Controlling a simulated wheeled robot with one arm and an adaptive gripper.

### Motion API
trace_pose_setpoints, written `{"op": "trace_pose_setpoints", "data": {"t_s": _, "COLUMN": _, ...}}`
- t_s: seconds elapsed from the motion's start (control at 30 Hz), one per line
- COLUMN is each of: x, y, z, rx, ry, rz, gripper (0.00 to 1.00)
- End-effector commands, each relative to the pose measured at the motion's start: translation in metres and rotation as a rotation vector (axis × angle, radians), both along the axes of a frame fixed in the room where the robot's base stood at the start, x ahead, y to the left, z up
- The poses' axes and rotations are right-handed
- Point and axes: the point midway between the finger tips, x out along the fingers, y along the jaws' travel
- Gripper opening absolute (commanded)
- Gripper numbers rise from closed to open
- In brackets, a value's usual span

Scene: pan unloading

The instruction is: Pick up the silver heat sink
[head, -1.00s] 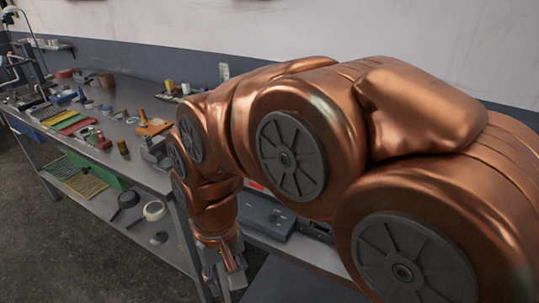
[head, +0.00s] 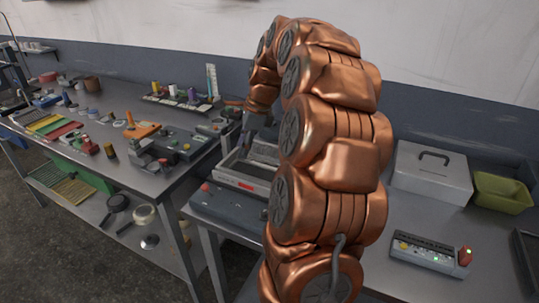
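My gripper (head: 246,132) hangs at the far end of my raised, copper-coloured arm, over the back of a grey open-topped pan (head: 240,181). Its fingers are small, dark and partly hidden, so I cannot tell whether they are open or shut. A grey block (head: 264,151) shows at the pan's right rear, beside my arm. It may be the silver heat sink, but it is too small and too covered to be sure. My arm hides the pan's right side. I cannot tell whether the gripper touches the block.
Left of the pan, a metal workbench (head: 95,172) carries many small parts and an orange piece (head: 141,130). On the right stand a light-grey box (head: 431,176) with a handle, a green bin (head: 502,193) and a control box (head: 428,254) with a red knob.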

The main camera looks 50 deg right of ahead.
Motion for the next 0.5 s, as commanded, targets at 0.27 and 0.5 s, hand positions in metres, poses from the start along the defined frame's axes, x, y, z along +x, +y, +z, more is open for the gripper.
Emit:
{"op": "trace_pose_setpoints", "data": {"t_s": 0.27, "x": -0.007, "y": -0.099, "z": -0.004, "rx": 0.089, "ry": -0.01, "rz": -0.434, "gripper": 0.4}}
{"op": "trace_pose_setpoints", "data": {"t_s": 0.5, "x": -0.011, "y": -0.123, "z": -0.011, "rx": 0.118, "ry": -0.01, "rz": -0.544, "gripper": 0.4}}
